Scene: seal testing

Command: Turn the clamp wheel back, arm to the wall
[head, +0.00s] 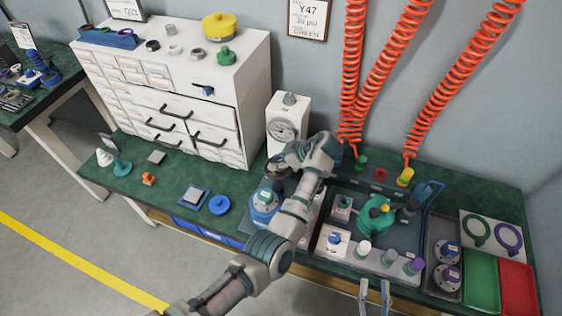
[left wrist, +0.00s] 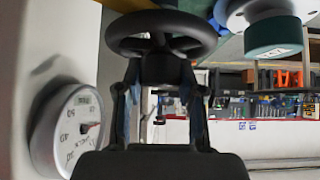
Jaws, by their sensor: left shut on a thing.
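The clamp wheel (head: 277,168) is a dark round handwheel in front of the white gauge stand (head: 284,112). In the left wrist view the black wheel (left wrist: 160,34) fills the top middle, with its rim and hub showing. My left gripper (head: 290,160) reaches it from the front. In the left wrist view its fingers (left wrist: 160,85) are shut on the wheel's hub, one on each side. The swing arm under the wheel is mostly hidden by my arm in the head view. My right gripper (head: 375,296) is open and empty at the bottom edge, in front of the bench.
A dial gauge (left wrist: 77,130) sits close left of the fingers. A dark tray (head: 340,250) with green parts lies right. Red coiled hoses (head: 354,70) hang behind.

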